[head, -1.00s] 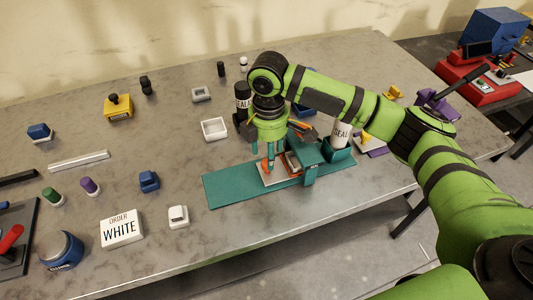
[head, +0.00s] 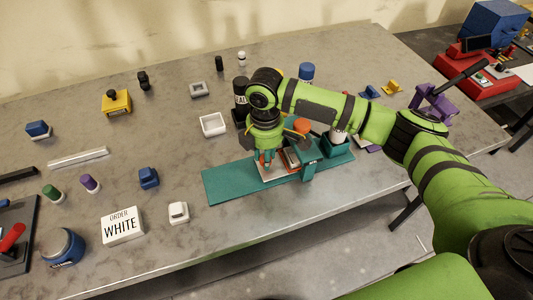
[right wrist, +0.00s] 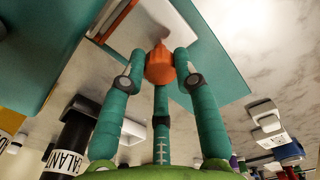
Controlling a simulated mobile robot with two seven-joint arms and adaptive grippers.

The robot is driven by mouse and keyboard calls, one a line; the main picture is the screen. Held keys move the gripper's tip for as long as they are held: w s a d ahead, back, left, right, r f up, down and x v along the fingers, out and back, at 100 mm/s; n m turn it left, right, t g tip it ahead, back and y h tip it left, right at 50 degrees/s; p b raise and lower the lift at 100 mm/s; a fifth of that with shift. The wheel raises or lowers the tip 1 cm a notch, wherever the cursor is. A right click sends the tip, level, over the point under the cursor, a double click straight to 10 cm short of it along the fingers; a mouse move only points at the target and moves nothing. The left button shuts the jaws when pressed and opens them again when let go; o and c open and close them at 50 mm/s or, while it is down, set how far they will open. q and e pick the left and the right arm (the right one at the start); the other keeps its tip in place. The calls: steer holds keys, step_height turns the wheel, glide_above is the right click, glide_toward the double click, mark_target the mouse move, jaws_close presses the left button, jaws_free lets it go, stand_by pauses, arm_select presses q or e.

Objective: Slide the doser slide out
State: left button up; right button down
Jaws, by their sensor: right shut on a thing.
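The doser (head: 306,160) is a teal housing on a long teal base (head: 228,184) near the table's front edge. Its slide (head: 274,176) is a pale plate with an orange knob, lying on the base just left of the housing. My right gripper (head: 266,162) points down over the slide. In the right wrist view its teal fingers (right wrist: 160,75) are shut around the orange knob (right wrist: 160,64), with the pale slide (right wrist: 140,38) beneath. How far the slide sits inside the housing is hard to tell. My left gripper is not in view.
A dark sealant bottle (head: 240,92) stands behind my gripper. A white tray (head: 213,125) lies behind the base. The order sign (head: 121,226) and a white block (head: 178,212) lie to the left. The base's left part is bare.

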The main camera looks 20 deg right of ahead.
steer(key=a, duration=0.1)
steer(key=a+p, duration=0.1)
steer(key=a, duration=0.2)
steer(key=shift+s+a+r+p, duration=0.15)
steer(key=shift+r+p, duration=0.1)
steer(key=shift+p, duration=0.15)
steer(key=a+p, duration=0.1)
steer(key=a, duration=0.7)
steer(key=shift+f, duration=0.2)
steer(key=shift+s+d, duration=0.1)
steer(key=c, duration=0.9)
jaws_free()
steer(key=shift+c, duration=0.2)
steer(key=shift+a, duration=0.2)
steer(key=shift+d, duration=0.1)
step_height(320, 180, up, 12)
steer(key=shift+f, duration=0.1)
